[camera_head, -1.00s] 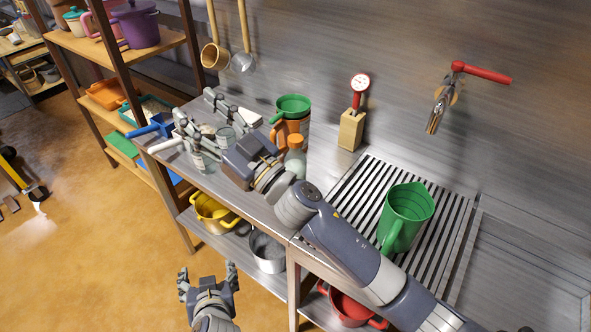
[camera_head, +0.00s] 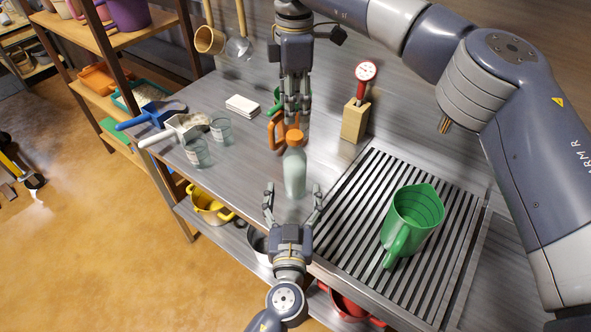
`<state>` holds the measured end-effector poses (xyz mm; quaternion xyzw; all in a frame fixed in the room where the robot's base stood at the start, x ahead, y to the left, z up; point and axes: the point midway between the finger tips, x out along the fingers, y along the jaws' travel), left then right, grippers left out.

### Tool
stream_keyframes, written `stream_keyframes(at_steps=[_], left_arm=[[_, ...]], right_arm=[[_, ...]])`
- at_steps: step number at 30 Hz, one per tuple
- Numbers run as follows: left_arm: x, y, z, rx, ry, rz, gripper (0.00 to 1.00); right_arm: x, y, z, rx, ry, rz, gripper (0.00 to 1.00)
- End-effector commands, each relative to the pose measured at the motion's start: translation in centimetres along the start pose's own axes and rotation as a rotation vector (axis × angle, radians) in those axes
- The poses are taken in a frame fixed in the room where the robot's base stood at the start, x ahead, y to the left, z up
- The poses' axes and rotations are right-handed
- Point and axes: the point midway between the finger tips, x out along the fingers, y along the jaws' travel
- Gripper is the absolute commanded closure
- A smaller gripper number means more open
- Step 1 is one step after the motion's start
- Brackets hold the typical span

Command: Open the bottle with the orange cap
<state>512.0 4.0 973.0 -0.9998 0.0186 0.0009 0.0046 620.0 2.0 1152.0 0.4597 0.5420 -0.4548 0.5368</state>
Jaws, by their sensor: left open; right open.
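The bottle (camera_head: 295,174) has a pale, translucent greenish body and an orange cap (camera_head: 294,137). It stands upright on the steel counter near its front edge, with the cap on. My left gripper (camera_head: 292,190) is open in front of the bottle, its fingers spread to either side of the bottle's lower part. I cannot tell whether they touch it. My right gripper (camera_head: 293,118) points down from above, its fingertips just above or behind the cap. It is open, with a narrow gap, and holds nothing that I can see.
An orange jug (camera_head: 272,132) and a green item (camera_head: 274,100) stand close behind the bottle, partly hidden by my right gripper. A gauge on a wooden block (camera_head: 354,121) is to the right. A green pitcher (camera_head: 412,222) stands on the drain grate. Glasses (camera_head: 221,130) and scoops are left.

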Motion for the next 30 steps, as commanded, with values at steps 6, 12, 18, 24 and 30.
stream_keyframes(at_steps=[6, 12, 18, 24, 30], left_arm=[[2.4, 0.1, -0.1, 0.001, 0.004, 0.001, 0.28], [6.1, 0.1, -0.1, 0.002, 0.003, 0.001, 0.28], [9.1, 0.1, -0.1, 0.002, 0.003, 0.002, 0.28], [10.6, 0.1, -0.1, 0.001, 0.002, 0.001, 0.28], [10.7, 0.1, 0.0, 0.000, 0.001, 0.001, 0.28]], right_arm=[[-0.2, 0.0, 0.4, 0.011, -0.013, -0.001, 0.53], [-0.2, 0.0, 0.3, 0.009, -0.011, -0.001, 0.53], [-0.2, 0.0, 0.3, 0.008, -0.010, -0.001, 0.53], [-0.2, 0.0, 0.3, 0.007, -0.009, -0.001, 0.53], [-0.2, 0.0, 0.3, 0.007, -0.009, -0.001, 0.53]])
